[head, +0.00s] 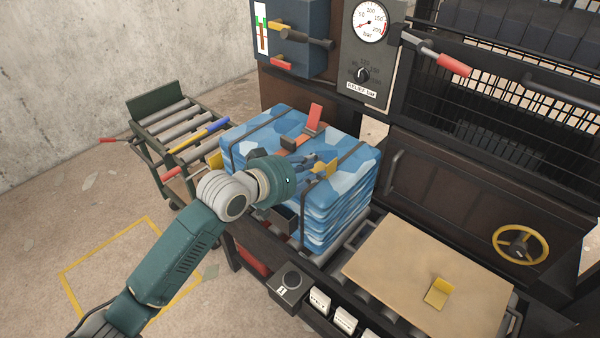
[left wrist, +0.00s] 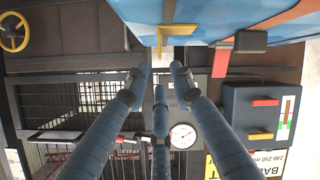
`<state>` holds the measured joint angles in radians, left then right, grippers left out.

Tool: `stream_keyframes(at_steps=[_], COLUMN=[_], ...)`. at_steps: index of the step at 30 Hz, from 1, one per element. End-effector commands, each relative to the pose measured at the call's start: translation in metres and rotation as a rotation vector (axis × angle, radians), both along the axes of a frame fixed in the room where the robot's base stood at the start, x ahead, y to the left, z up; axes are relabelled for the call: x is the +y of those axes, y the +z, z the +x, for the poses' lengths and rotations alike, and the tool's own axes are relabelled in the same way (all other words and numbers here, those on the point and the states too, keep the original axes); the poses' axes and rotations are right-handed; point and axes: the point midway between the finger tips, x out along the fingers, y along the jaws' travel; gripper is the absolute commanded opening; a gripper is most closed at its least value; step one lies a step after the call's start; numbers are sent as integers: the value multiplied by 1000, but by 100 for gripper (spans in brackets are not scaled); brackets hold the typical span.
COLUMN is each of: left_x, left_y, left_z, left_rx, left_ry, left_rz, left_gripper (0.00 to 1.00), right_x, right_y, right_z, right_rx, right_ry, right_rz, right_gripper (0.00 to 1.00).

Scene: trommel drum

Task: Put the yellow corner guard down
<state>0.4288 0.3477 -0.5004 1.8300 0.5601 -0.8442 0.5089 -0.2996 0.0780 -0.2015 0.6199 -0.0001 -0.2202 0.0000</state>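A yellow corner guard (head: 325,169) sits on the upper edge of the strapped blue bale (head: 345,205), right by my left gripper (head: 312,161). In the left wrist view this guard (left wrist: 176,33) is on the bale's edge, just beyond the fingertips. The fingers of my left gripper (left wrist: 161,74) are spread apart with nothing between them. I see a small gap between them and the guard. A second yellow corner guard (head: 438,293) lies on the tan board (head: 405,255) at the right. Another yellow piece (head: 215,159) shows at the bale's left edge. My right gripper is not in view.
A red-and-black buckle piece (head: 314,119) stands on the bale. A roller cart (head: 175,125) is at the left. Behind are the gauge panel (head: 369,60), a red-tipped lever (head: 453,65) and a yellow handwheel (head: 520,245). A button box (head: 290,283) stands in front.

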Motion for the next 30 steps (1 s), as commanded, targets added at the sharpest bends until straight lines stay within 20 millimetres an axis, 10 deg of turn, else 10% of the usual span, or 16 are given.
stream_keyframes(at_steps=[10, 30], left_x=[30, 33], left_y=[20, 10], left_z=[-41, -54], left_rx=[0, 18], left_ry=[0, 0], left_rz=[2, 21], left_gripper=[24, 24], right_x=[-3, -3], right_y=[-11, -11], right_z=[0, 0], right_rx=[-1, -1], right_ry=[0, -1], right_rz=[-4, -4], right_gripper=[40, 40])
